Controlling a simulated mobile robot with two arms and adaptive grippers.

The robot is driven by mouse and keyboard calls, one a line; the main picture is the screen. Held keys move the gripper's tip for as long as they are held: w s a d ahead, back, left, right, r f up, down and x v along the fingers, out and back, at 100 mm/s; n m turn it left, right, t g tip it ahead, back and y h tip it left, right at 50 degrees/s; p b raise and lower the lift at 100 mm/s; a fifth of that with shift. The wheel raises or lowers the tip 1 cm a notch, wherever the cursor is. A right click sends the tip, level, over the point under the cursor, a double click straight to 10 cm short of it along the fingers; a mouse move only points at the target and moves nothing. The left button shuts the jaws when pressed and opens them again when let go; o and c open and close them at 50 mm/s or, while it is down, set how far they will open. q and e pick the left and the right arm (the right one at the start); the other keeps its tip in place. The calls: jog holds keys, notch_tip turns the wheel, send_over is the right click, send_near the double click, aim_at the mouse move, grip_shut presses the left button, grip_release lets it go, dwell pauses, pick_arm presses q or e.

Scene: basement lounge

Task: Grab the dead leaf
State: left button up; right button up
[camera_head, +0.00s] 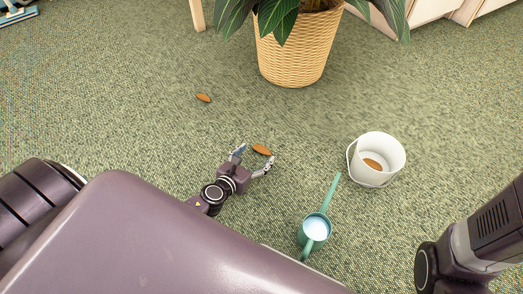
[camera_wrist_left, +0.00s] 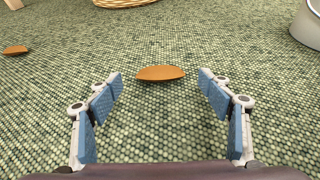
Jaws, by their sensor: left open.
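A brown dead leaf (camera_head: 262,150) lies on the green carpet, just ahead of my left gripper (camera_head: 254,159). In the left wrist view the same leaf (camera_wrist_left: 160,73) lies crosswise at the far end of the gap between the fingers (camera_wrist_left: 160,95). My left gripper is open and empty, low near the carpet. A second dead leaf (camera_head: 203,98) lies farther back to the left; it also shows at the left of the wrist view (camera_wrist_left: 15,50). Another brown leaf (camera_head: 372,165) is inside the white bucket (camera_head: 392,147). My right gripper is out of view.
A wicker planter (camera_head: 292,50) with a leafy plant (camera_head: 277,14) stands at the back. A teal watering can (camera_head: 314,230) stands right of my left gripper, its long spout pointing toward the bucket. Carpet between the leaves is clear.

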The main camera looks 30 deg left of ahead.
aim_at(262, 150)
pick_arm(q)
jog(key=shift+w+f, duration=0.35)
jog(key=shift+w, duration=0.25)
jog(key=shift+w+f+b, duration=0.1)
jog(key=shift+w+b, duration=0.2)
jog(key=shift+w, duration=0.1)
jog(key=c, duration=0.8)
jog(key=shift+o, duration=0.2)
